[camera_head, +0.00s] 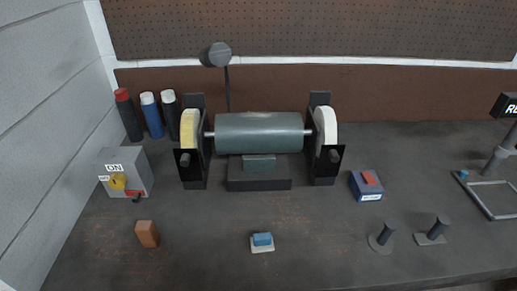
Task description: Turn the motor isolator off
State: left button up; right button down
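A grey box labelled "ON" (126,172), which looks like the motor isolator, stands at the left of the bench near the light wall. Its front carries a yellow round part (118,182) and a red piece (134,193) with a small dark part below it. A small white label with text too small to read sits left of the yellow part. The bench grinder (260,133), with a green motor body and a wheel at each end, stands at the back centre. Neither of my grippers is in view.
Several capped bottles (152,116) stand behind the isolator. A brown block (147,234) lies in front of it. A blue block on a pale base (262,242), a blue box with a red top (367,185), two dark posts (384,235) and a metal frame (492,200) are further right.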

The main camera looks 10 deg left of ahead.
aim_at(117, 181)
jog(key=u, duration=1.3)
jog(key=j+z, duration=0.2)
jog(key=j, duration=0.95)
jog(key=j+z, duration=0.2)
jog(key=j, duration=0.95)
jog(key=k, duration=0.05)
